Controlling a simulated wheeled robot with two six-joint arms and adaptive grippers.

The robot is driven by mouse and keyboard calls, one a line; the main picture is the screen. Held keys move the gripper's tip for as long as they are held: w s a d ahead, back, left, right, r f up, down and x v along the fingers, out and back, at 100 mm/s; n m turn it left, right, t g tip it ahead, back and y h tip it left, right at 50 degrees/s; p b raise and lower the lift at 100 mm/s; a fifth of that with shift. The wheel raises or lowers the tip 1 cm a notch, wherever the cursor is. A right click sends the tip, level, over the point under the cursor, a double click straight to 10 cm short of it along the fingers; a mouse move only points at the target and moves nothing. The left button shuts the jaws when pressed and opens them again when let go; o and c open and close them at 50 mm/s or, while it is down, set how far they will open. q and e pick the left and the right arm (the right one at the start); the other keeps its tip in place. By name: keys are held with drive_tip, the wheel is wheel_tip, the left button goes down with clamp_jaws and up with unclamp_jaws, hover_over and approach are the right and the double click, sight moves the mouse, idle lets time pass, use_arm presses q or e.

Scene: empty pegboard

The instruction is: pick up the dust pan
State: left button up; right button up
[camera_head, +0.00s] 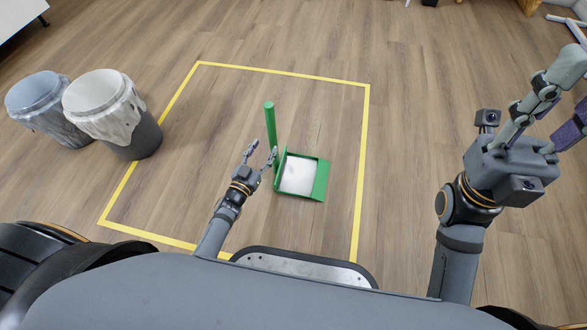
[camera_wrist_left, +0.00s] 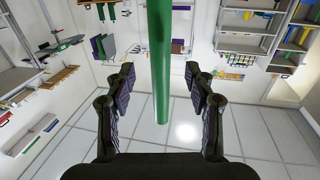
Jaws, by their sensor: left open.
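The green dust pan (camera_head: 322,181) stands on the wood floor inside a yellow-lined rectangle, with an upright green handle (camera_head: 269,122) and a pale inner surface. My left gripper (camera_head: 262,152) is open beside the pan, close to the lower part of the handle. In the left wrist view the handle (camera_wrist_left: 160,45) runs upright between the two spread fingers of my left gripper (camera_wrist_left: 160,76), with a gap on each side. My right gripper (camera_head: 568,95) is open and empty at the right, away from the pan; its fingertips run near the frame edge.
Two bins, one grey-blue (camera_head: 45,112) and one with a pale liner (camera_head: 108,106), stand at the left near the yellow line (camera_head: 152,132). The floor (camera_head: 420,120) around the pan is clear. Shelves (camera_wrist_left: 245,42) line the far background in the wrist view.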

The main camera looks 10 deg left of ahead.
sight(270, 138)
use_arm(q)
drive_tip(key=shift+x, duration=0.85)
drive_tip(key=b+x, duration=0.3)
drive_tip(key=x, duration=0.1)
drive_tip(key=shift+w+d+f, duration=0.1)
drive_tip(key=shift+w, duration=0.45)
clamp_jaws()
